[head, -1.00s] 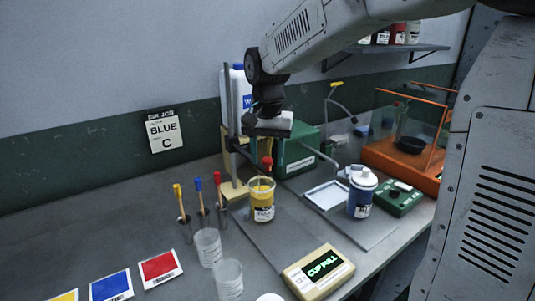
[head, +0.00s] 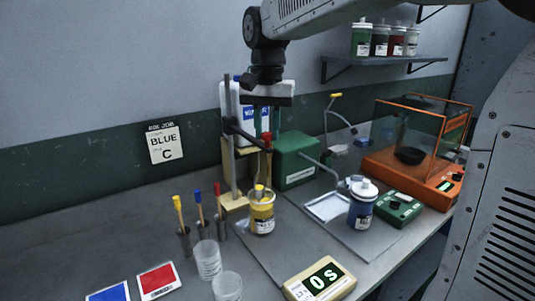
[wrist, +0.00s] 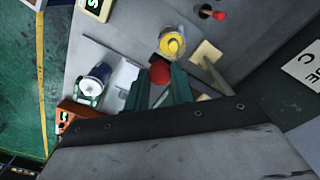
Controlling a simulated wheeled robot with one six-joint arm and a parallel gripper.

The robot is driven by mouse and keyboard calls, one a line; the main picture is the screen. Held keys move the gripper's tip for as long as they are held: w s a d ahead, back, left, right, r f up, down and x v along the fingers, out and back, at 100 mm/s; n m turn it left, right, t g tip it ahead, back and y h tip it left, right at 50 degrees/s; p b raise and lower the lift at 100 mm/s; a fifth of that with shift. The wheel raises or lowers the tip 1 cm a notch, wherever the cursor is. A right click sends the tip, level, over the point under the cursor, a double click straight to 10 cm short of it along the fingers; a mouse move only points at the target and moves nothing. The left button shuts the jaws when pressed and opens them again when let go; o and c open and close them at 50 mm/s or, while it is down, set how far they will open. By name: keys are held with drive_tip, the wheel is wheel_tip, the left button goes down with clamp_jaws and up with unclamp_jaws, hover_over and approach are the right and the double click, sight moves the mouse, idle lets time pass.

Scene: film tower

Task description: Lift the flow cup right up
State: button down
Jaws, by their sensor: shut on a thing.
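My gripper (head: 266,136) is shut on the red knob at the top of the flow cup's handle (head: 268,165). The knob (wrist: 160,72) shows between the green fingers in the wrist view. The handle runs down to the flow cup (head: 260,190), which is at the mouth of the yellow paint can (head: 262,216). Its upper part shows above the rim; I cannot tell whether its lower end is clear of the can. The timer (head: 320,281) at the front reads 0 s.
A stand (head: 229,150) rises just left and behind the can. A green box (head: 295,160) is behind right. A blue paint jar (head: 361,205) stands to the right. Brushes in holders (head: 200,210) and clear cups (head: 208,260) are to the left.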

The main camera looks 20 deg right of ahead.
wheel_tip(320, 180, up, 11)
idle(0.4)
drive_tip(key=c, duration=1.2)
unclamp_jaws()
wheel_tip(320, 180, up, 8)
drive_tip(key=shift+f, duration=0.15)
